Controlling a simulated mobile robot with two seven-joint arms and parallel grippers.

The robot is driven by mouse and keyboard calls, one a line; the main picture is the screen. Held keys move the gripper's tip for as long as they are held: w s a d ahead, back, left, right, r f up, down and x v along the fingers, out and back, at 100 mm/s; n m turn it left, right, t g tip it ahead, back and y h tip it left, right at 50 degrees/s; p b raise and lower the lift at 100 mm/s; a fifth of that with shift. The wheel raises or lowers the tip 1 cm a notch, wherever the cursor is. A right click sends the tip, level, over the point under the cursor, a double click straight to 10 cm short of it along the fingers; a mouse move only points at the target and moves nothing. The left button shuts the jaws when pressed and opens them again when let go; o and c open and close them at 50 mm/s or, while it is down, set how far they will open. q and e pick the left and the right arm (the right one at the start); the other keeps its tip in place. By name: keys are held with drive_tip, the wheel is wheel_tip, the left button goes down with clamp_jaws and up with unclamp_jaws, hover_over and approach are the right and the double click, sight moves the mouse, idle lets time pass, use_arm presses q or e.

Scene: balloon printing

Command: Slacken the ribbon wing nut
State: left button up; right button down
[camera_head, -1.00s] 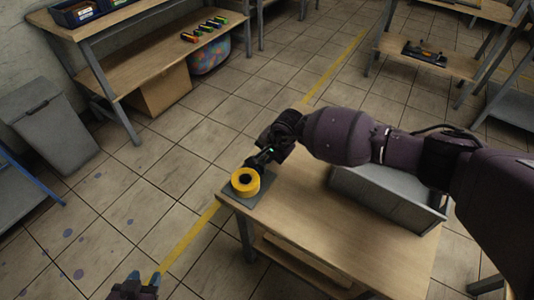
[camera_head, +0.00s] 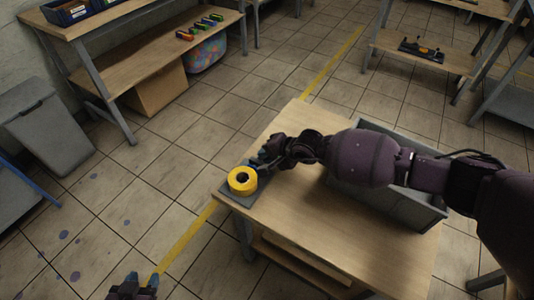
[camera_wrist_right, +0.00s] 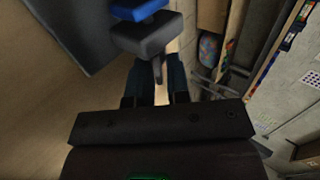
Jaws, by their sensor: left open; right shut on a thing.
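A yellow ring-shaped roll (camera_head: 243,181) is at the left corner of the wooden table, on a dark grey plate (camera_head: 238,198). My right gripper (camera_head: 262,163) is right behind the roll, on its upper right side. In the right wrist view its two blue-tipped fingers (camera_wrist_right: 157,78) are shut on a thin dark piece (camera_wrist_right: 157,68), apparently the wing nut, below a dark grey block (camera_wrist_right: 148,36). A blue part (camera_wrist_right: 138,9) shows beyond the block. The wing nut cannot be made out in the head view. My left gripper (camera_head: 142,280) is open and empty over the floor, away from the table.
A grey open bin (camera_head: 400,205) stands on the table (camera_head: 330,232) behind and under my right arm. The front of the tabletop is clear. A workbench (camera_head: 150,60) with several coloured items and a grey waste bin (camera_head: 45,125) stand off to the left.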

drive_tip(key=shift+s+f, duration=0.1)
drive_tip(key=c, duration=1.1)
unclamp_jaws()
drive_tip(key=shift+d+r, duration=0.15)
drive_tip(key=shift+r, duration=0.1)
drive_tip(key=p+v, duration=0.2)
drive_tip(key=v, duration=0.3)
drive_tip(key=shift+r, duration=0.3)
drive_tip(key=v, duration=0.5)
drive_tip(key=shift+s+f+p, duration=0.2)
drive_tip(key=shift+p, duration=0.2)
